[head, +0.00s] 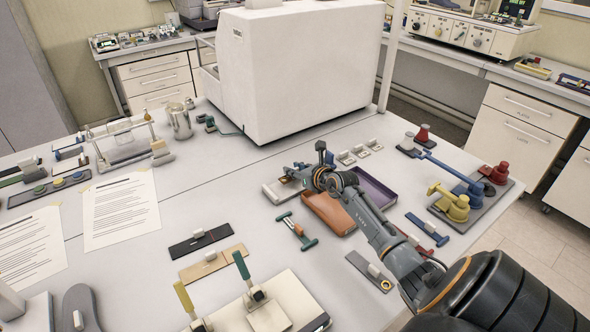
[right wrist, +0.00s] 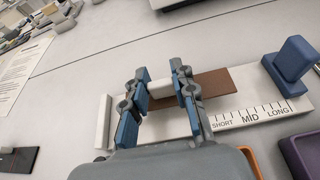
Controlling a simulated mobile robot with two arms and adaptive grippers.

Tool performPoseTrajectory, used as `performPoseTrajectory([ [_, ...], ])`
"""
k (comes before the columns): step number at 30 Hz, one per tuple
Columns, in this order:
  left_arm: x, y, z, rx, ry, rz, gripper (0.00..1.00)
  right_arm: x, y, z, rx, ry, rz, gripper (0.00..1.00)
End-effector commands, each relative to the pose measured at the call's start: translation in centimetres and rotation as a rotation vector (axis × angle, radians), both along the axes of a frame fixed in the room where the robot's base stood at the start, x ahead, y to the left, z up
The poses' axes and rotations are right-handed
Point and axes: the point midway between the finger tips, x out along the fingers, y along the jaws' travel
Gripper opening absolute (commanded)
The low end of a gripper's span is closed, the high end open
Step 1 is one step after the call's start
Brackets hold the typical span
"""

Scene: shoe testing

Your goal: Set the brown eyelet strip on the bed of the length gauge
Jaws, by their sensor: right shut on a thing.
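My right gripper (head: 303,172) is over the length gauge (head: 274,193) near the middle of the table. In the right wrist view my right gripper (right wrist: 162,90) is shut on the white grip block of the brown eyelet strip (right wrist: 216,84). The strip lies lengthwise over the gauge (right wrist: 232,119), whose scale reads SHORT, MID, LONG. I cannot tell whether it touches the bed. A white end piece (right wrist: 103,122) stands at the gauge's left and a blue block (right wrist: 292,60) at its right. My left gripper is not in view.
An orange-brown tray (head: 326,212) and a purple tray (head: 374,188) stand right beside the gauge. A blue-green tool (head: 297,231) lies in front. A large white machine (head: 295,70) stands behind. Dark and tan strips (head: 212,263) lie at the front left.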

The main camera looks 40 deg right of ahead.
Motion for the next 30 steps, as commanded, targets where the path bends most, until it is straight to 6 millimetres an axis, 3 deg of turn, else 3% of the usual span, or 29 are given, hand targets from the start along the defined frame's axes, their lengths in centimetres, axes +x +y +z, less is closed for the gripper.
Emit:
performPoseTrajectory([
  [30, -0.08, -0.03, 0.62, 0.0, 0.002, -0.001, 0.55, -0.01, 0.02, -0.02, 0.003, 0.0, 0.004, 0.07],
])
